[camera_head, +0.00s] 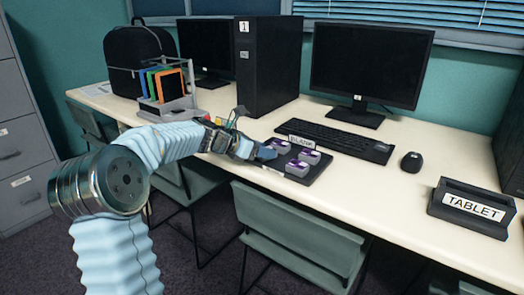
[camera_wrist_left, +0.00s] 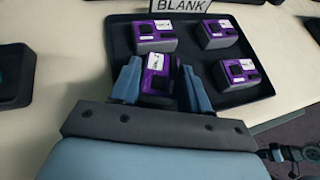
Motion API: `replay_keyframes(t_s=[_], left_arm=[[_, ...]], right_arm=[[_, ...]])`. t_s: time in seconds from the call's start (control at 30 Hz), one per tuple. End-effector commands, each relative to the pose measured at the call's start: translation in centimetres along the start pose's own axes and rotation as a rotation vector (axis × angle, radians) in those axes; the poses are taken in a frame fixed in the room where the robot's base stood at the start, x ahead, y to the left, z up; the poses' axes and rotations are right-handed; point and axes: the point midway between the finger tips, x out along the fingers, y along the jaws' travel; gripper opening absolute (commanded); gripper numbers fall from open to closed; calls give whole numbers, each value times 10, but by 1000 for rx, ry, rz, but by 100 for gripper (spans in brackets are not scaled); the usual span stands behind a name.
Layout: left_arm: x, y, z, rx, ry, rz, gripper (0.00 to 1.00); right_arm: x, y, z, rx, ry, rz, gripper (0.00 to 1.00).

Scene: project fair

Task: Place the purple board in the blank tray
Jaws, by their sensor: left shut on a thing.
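The black tray (camera_head: 322,173) labelled BLANK lies on the desk in front of the keyboard; it also shows in the left wrist view (camera_wrist_left: 262,90). My left gripper (camera_head: 267,153) reaches in at its left side. In the left wrist view its fingers (camera_wrist_left: 160,88) are shut on a purple board (camera_wrist_left: 156,72) at the tray's near left part. I cannot tell whether this board touches the tray floor. Three other purple boards sit in the tray: far left (camera_wrist_left: 153,36), far right (camera_wrist_left: 216,33) and near right (camera_wrist_left: 240,73). In the head view the gripper hides the held board. My right gripper is not in view.
A keyboard (camera_head: 333,141) and mouse (camera_head: 412,162) lie behind and right of the tray. A TABLET holder (camera_head: 472,207) stands at right. A rack with coloured tablets (camera_head: 167,87) and a backpack (camera_head: 139,60) stand at left. A chair (camera_head: 298,235) is below the desk edge.

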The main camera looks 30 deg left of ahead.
Motion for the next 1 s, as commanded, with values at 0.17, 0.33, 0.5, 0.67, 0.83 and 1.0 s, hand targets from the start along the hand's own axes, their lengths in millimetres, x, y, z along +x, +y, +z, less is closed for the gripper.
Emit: replay_keyframes(t_s=[0.17, 0.33, 0.5, 0.67, 0.83, 1.0], left_arm=[[1, 0, -2, 0, 0, 0, 49], [1, 0, -2, 0, 0, 0, 72], [1, 0, -2, 0, 0, 0, 72], [-3, 0, 1, 0, 0, 1, 72], [-32, 1, 0, 0, -1, 5, 72], [-73, 1, 1, 0, -1, 4, 72]], right_arm=[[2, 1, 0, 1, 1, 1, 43], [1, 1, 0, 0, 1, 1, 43], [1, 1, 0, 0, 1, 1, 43], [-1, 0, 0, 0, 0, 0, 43], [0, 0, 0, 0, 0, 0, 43], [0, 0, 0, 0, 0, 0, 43]])
